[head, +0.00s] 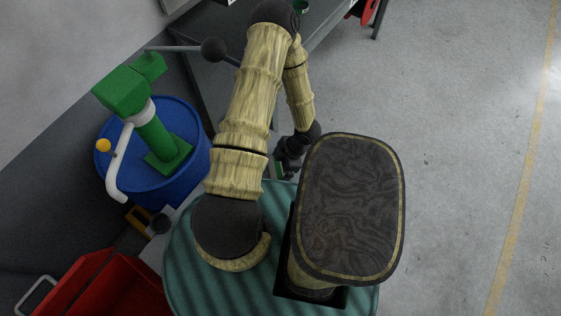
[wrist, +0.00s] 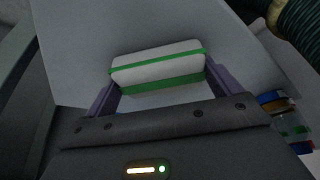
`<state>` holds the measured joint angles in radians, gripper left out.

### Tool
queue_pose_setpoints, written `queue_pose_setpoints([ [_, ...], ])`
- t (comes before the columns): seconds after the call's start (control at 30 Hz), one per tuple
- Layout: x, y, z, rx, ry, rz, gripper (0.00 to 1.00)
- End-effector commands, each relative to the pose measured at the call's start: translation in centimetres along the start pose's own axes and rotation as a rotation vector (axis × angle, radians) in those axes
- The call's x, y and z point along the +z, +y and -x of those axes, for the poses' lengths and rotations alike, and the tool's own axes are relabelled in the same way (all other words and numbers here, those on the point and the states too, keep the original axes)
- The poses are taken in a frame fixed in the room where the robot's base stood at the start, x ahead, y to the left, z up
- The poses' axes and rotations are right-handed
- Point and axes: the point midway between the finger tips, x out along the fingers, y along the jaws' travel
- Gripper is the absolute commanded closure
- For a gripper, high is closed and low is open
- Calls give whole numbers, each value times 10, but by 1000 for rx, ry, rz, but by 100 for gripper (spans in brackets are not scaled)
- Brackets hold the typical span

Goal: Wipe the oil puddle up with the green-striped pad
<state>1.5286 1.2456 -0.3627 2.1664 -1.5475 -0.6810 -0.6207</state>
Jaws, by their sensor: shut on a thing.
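In the wrist view, my gripper (wrist: 160,83) is shut on a white pad (wrist: 158,64) with green stripes, one purple finger at each end of it. The pad is in front of a plain light grey surface; I cannot tell whether it touches that surface. In the head view, my gripper (head: 287,160) is small, dark and partly hidden by my own body, and the pad cannot be made out clearly there. No oil puddle can be made out in either view.
A blue drum (head: 196,130) with a green hand pump (head: 125,88) stands left of my arm. A red bin (head: 125,285) is at lower left. A dark workbench (head: 330,22) is at the top. Small containers (wrist: 283,115) show at right in the wrist view. The right floor is clear.

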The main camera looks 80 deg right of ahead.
Motion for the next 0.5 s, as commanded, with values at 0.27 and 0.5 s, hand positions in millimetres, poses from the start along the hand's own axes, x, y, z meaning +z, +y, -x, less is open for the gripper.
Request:
queue_pose_setpoints([
  [0.27,-12,-14,-5,0,3,-4,46],
  [0.5,-18,-24,-6,8,1,-16,46],
])
